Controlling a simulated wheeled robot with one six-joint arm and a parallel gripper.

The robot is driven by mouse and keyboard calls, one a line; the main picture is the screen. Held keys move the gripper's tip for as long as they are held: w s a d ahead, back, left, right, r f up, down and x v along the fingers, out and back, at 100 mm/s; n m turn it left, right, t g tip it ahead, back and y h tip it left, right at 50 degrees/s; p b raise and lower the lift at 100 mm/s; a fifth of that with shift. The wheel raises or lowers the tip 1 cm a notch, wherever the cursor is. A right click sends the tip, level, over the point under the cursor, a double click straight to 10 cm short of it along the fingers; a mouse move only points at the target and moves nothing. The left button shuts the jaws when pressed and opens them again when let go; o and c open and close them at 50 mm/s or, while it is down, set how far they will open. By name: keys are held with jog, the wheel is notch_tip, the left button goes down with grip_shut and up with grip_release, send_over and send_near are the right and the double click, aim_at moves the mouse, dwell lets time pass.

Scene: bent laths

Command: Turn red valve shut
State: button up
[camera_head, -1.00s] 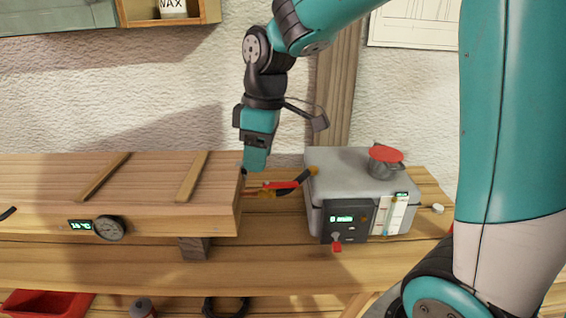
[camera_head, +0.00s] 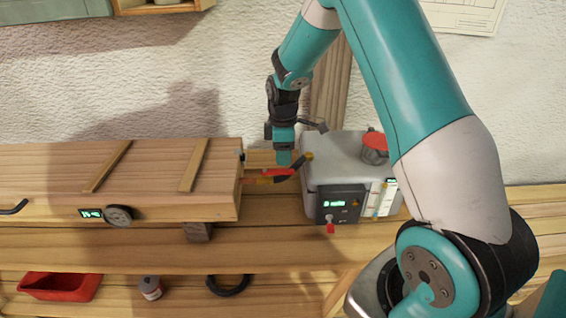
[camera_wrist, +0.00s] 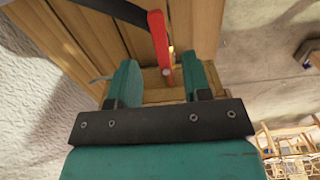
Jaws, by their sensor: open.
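The red valve lever (camera_head: 279,172) is on the pipe between the long wooden box and the grey boiler. In the wrist view, the red lever (camera_wrist: 159,38) runs from the top edge down to between my fingers, its end near a small round pin. My gripper (camera_head: 284,161) points down just above and behind the lever. In the wrist view, my gripper (camera_wrist: 162,78) is open, with a teal finger on each side of the lever's end and gaps visible. I cannot tell how deep the lever sits between them. The valve body is mostly hidden.
The grey boiler (camera_head: 325,170) with a red-topped filler (camera_head: 376,140) stands close on the right. The long wooden box (camera_head: 150,175) with a dial (camera_head: 118,216) lies on the left. Below are a red tray (camera_head: 60,287), a small can (camera_head: 150,288) and a black ring (camera_head: 228,285).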

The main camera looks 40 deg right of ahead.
aim_at(283, 171)
notch_tip(283, 171, down, 5)
jog(key=shift+r+p, duration=0.1)
jog(key=shift+p, duration=0.35)
grip_shut()
